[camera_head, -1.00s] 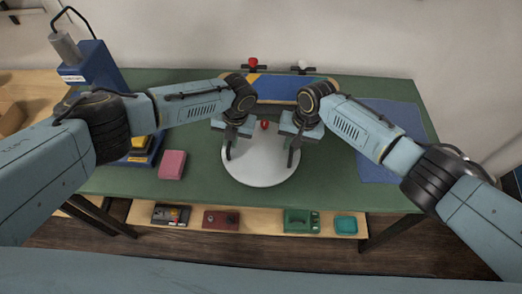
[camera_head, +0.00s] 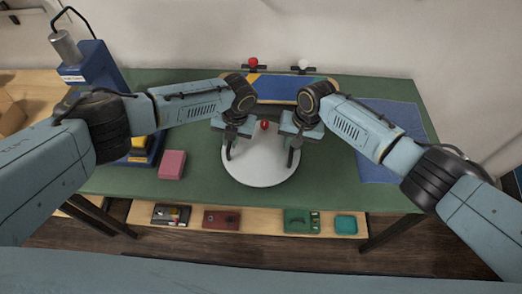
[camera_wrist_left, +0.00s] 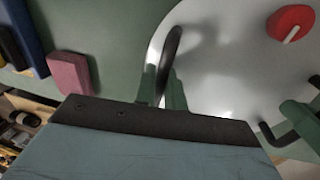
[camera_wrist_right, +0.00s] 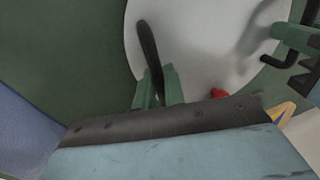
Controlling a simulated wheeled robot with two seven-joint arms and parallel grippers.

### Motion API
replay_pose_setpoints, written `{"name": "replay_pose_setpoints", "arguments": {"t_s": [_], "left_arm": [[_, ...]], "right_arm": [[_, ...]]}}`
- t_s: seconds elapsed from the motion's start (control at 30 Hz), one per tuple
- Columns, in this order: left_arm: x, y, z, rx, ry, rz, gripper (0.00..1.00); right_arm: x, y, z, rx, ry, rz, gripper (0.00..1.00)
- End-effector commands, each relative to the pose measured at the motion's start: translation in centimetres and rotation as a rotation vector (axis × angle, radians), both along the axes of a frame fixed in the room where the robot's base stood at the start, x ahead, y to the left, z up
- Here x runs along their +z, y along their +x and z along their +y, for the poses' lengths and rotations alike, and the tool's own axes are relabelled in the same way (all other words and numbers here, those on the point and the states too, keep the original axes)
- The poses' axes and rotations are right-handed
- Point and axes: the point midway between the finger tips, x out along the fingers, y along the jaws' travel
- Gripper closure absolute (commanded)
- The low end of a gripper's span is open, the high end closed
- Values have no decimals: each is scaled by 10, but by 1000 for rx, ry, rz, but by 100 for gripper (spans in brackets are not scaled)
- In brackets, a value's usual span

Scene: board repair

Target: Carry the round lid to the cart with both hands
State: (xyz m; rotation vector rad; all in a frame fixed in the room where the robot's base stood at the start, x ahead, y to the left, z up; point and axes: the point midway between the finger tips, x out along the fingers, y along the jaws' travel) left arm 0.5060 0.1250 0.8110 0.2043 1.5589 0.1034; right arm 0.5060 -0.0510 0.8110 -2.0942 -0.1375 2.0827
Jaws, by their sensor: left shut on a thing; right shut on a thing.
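The round lid (camera_head: 262,172) is a pale grey disc lying on the green bench top, with a red knob (camera_head: 265,125) near its far edge. It has two dark upright handles. My left gripper (camera_head: 229,150) is shut on the left handle, which shows in the left wrist view (camera_wrist_left: 172,52). My right gripper (camera_head: 292,150) is shut on the right handle, which shows in the right wrist view (camera_wrist_right: 149,45). The red knob also shows in the left wrist view (camera_wrist_left: 290,20). I see no cart in any view.
A pink block (camera_head: 172,165) lies left of the lid. A blue mat (camera_head: 378,172) covers the right side. A blue and yellow panel (camera_head: 285,90) stands behind. A lower shelf (camera_head: 262,228) holds several small boxes. The front of the green bench (camera_head: 330,195) is clear.

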Motion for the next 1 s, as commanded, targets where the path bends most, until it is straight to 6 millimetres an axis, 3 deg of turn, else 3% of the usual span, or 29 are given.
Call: {"name": "replay_pose_setpoints", "arguments": {"t_s": [0.47,1.0], "left_arm": [[5,1,1,2,2,-1,100],[44,1,1,2,3,-2,100]], "right_arm": [[5,1,0,-1,0,-3,100],[44,1,-1,-1,-1,-2,100]]}}
